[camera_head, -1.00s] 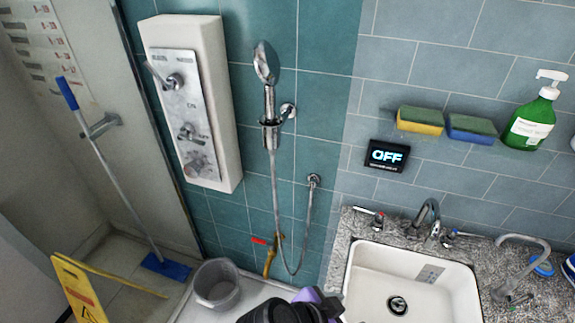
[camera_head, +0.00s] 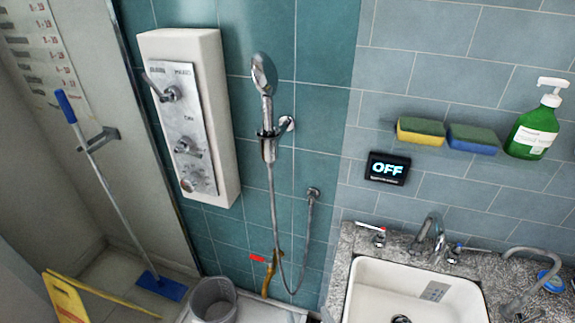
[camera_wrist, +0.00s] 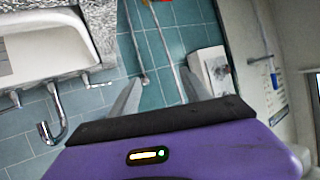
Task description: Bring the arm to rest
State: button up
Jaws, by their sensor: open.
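My gripper (camera_wrist: 160,90) shows in the wrist view with its two grey fingers spread apart and nothing between them. The purple wrist body fills the bottom of that view. Behind the fingers are teal tiles and a hanging shower hose. My arm and gripper do not show in the head view.
The white sink (camera_head: 368,285) is at the lower right, with a faucet (camera_head: 430,235) behind it. The shower panel (camera_head: 184,120) and hand shower (camera_head: 265,85) hang on the wall. A grey bin (camera_head: 213,298), a mop (camera_head: 110,195) and a yellow sign (camera_head: 65,298) stand lower left.

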jog(key=s+d+h+b, duration=0.1)
jog(key=s+d+b, duration=0.1)
jog(key=s+d, duration=0.3)
jog(key=s+d+t+b, duration=0.1)
jog(key=s+d, duration=0.4)
jog(key=s, duration=0.7)
jog(key=s+d+m+h+b, duration=0.1)
jog(key=s+d+b, duration=0.3)
jog(key=s, duration=0.5)
jog(key=shift+s+d+r+t+h, duration=0.2)
jog(key=shift+s+d+t+h, duration=0.1)
jog(key=shift+d, duration=0.5)
